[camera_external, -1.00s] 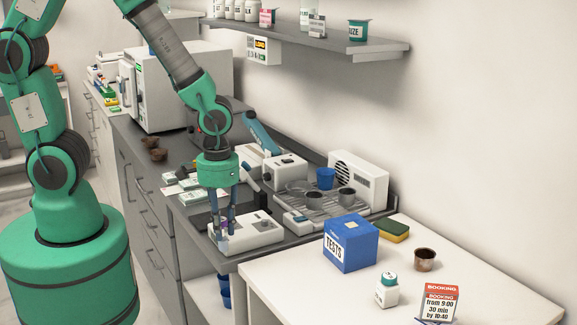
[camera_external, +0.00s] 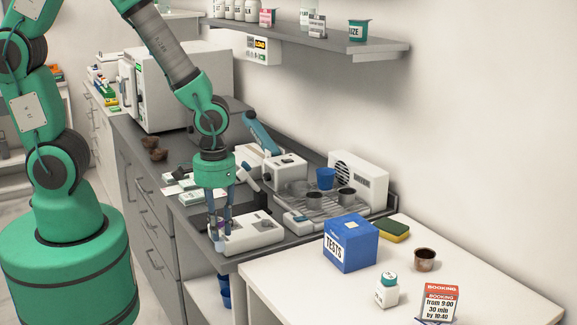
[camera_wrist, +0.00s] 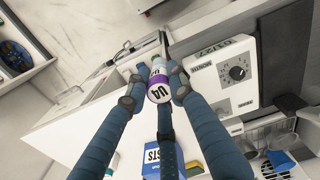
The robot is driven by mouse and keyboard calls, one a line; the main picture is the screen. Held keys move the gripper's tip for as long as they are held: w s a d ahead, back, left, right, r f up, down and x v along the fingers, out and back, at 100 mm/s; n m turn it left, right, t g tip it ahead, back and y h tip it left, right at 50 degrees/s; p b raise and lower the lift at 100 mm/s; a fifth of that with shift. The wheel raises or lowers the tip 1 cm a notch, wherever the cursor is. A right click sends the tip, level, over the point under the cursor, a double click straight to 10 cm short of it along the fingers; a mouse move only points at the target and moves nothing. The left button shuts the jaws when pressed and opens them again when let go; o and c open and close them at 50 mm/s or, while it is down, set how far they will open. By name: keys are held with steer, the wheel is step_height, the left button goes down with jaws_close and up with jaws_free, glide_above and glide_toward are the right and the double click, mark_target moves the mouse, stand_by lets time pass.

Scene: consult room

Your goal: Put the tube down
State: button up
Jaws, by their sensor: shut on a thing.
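My gripper (camera_external: 219,236) has its fingers shut on a small tube (camera_wrist: 158,86) in the wrist view. The tube has a white end marked with a number, a purple band and a pale body. The fingertips hold it from its sides, and its far end points away from the camera. In the external view the tube shows only as a small purple patch (camera_external: 219,237) between the fingers. The gripper is at the left end of a white device with a dial (camera_wrist: 236,72), near the counter's front edge. I cannot tell whether the tube touches anything below.
The white device also shows in the external view (camera_external: 256,234). A blue TESTS box (camera_external: 350,244) stands on the white table (camera_external: 300,290) to the right. White packs (camera_external: 186,192) lie behind the gripper. A grey drip tray with cups (camera_external: 305,213) stands right of the device.

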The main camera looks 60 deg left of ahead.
steer(key=w+d+m+p, duration=0.1)
steer(key=w+d, duration=0.3)
steer(key=d, duration=1.2)
steer(key=shift+p, duration=0.45)
steer(key=shift+w+r, duration=0.1)
steer(key=w+d+f, duration=0.1)
steer(key=w+d, duration=0.8)
steer(key=w, duration=0.3)
steer(key=shift+w+d+f, duration=0.15)
steer(key=shift+w+f, duration=0.1)
steer(key=shift+w, duration=0.05)
steer(key=shift+f, duration=1.75)
steer(key=shift+f, duration=0.1)
